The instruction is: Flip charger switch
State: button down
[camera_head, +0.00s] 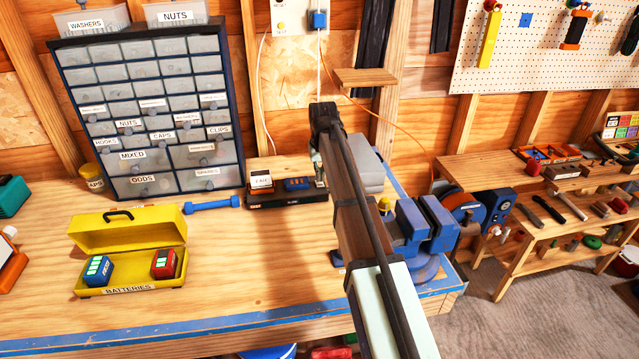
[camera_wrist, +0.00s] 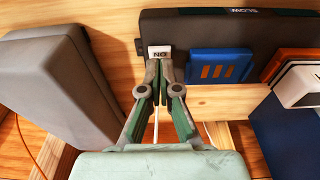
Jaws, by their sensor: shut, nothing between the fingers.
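The black charger (camera_head: 287,198) sits at the back of the workbench, right of the drawer cabinet. In the wrist view its dark body (camera_wrist: 205,30) runs along the top, with upside-down "SLOW" lettering. A small white lettered label or switch piece (camera_wrist: 159,51) is at its left end. A blue part with orange bars (camera_wrist: 221,65) and an orange-and-white part (camera_wrist: 297,82) sit further right. My gripper (camera_wrist: 161,66) is shut and empty, its fingertips right at the white piece. I cannot tell whether they touch it. In the head view my gripper (camera_head: 319,180) is at the charger's right end, largely hidden by my arm.
A blue vise (camera_head: 425,225) stands right of my arm. A yellow battery case (camera_head: 130,245) stands open at left, and a blue dumbbell-shaped tool (camera_head: 211,204) lies nearby. The drawer cabinet (camera_head: 150,105) rises behind. The bench front (camera_head: 235,285) is clear.

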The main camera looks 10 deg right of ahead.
aim_at(320, 185)
jog(key=shift+f+b, duration=0.35)
jog(key=shift+f, duration=0.75)
dwell(0.6)
jog(key=shift+r, duration=0.1)
jog(key=shift+r+p, duration=2.1)
jog(key=shift+r, duration=1.35)
jog(key=shift+a, duration=0.15)
